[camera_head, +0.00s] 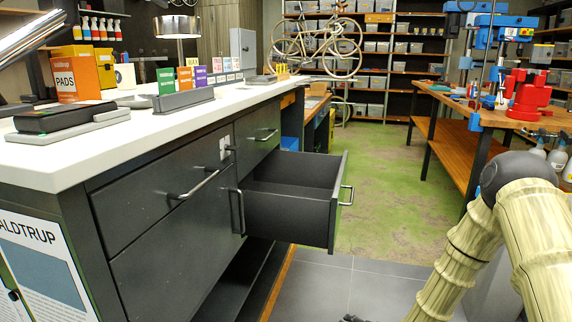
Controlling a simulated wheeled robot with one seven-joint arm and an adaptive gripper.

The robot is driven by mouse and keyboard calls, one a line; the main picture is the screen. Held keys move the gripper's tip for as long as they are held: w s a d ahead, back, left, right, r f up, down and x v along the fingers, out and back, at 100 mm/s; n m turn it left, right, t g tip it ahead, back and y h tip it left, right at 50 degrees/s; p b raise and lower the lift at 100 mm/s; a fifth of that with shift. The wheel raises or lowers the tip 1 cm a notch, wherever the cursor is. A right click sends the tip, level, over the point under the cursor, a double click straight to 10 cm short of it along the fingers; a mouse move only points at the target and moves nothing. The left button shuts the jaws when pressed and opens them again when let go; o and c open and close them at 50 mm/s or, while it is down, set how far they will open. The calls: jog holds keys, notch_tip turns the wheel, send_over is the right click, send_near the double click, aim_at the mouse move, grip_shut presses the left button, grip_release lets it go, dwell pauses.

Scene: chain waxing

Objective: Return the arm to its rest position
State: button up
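My arm (540,235) is at the lower right, with pale yellow-green, bamboo-like links and a dark joint. It bends over at the top and one link runs down to the bottom edge. A small dark piece (352,318) at the bottom edge looks like part of my gripper. The rest of it is cut off by the frame, so I cannot tell whether it is open or shut, or whether it holds anything. The arm is to the right of the open drawer (290,215), with a gap between them.
The empty-looking drawer sticks out from the dark cabinet (170,255) under a white countertop (60,160). Boxes and a lamp (178,32) stand on top. A wooden workbench (455,105) with red and blue tools is at the right. Green floor (385,185) between them is clear.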

jog(key=s+f+n+g+h, duration=0.1)
jog(key=s+f+n+g, duration=0.15)
jog(key=s+f, duration=0.6)
jog(key=s+f+n+g+h, duration=0.1)
jog(key=s+f+n+g, duration=0.15)
jog(key=s, duration=1.15)
jog(key=s+d+f+n+g+h, duration=0.1)
jog(key=s+n+g, duration=0.15)
jog(key=s, duration=0.75)
jog(key=s+d+n+g+h, duration=0.1)
jog(key=s+g+h, duration=0.15)
jog(key=s, duration=0.75)
notch_tip(320, 180, up, 26)
jog(key=p, duration=2.6)
jog(key=shift+s+d+r, duration=0.15)
jog(key=shift+s+d, duration=0.1)
jog(key=shift+s, duration=0.1)
